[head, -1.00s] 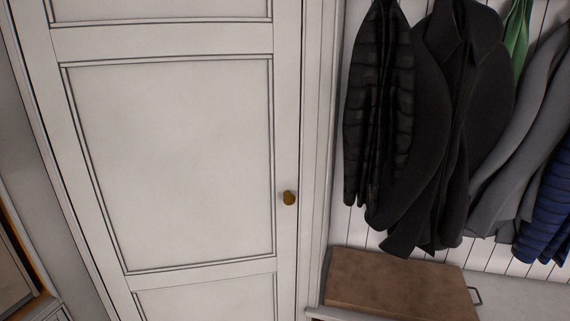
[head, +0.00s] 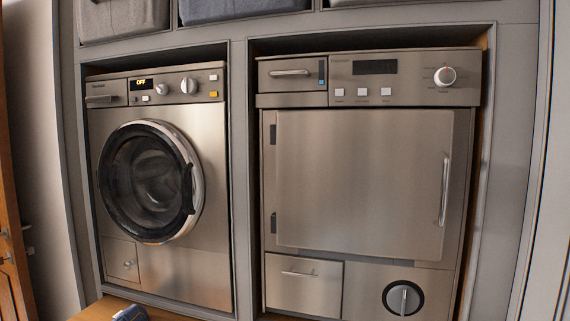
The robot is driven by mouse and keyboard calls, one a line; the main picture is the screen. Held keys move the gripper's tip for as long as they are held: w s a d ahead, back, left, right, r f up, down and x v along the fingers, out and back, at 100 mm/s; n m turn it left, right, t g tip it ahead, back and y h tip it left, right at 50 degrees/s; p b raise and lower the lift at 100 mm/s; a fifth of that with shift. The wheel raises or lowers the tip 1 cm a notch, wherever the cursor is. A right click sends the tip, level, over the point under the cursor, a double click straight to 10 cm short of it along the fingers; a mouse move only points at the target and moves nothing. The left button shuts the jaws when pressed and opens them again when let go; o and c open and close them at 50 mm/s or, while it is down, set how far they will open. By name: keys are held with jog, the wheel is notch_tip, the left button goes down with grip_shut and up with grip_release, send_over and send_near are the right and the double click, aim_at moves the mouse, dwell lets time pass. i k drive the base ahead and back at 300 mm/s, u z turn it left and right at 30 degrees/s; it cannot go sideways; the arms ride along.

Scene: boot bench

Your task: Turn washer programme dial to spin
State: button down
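The washer (head: 205,250) is the left machine, steel-fronted, with a round dark glass door (head: 152,180) that looks closed. Its display (head: 142,83) reads OFF. To the right of the display are a small knob (head: 162,88) and a larger white-faced dial (head: 188,85). Which of the two is the programme dial is not labelled legibly, and the pointer positions are too small to read. A yellow button (head: 213,93) sits at the panel's right end. I cannot make out my gripper in the head view.
The right machine (head: 370,180) has a square door with a vertical handle and its own white dial (head: 444,76). Grey bins (head: 245,8) sit above. A wooden surface (head: 170,314) shows at the bottom, with a small dark object (head: 130,314), unclear, cut off there.

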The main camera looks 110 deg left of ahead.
aim_at(189, 86)
jog(key=z, duration=0.4)
jog(key=i, duration=0.15)
jog(key=u, duration=2.8)
jog(key=i, duration=0.2)
jog(key=u, duration=1.6)
jog(key=k, duration=0.6)
jog(key=u, duration=0.35)
jog(key=i, duration=1.6)
jog(key=z, duration=0.3)
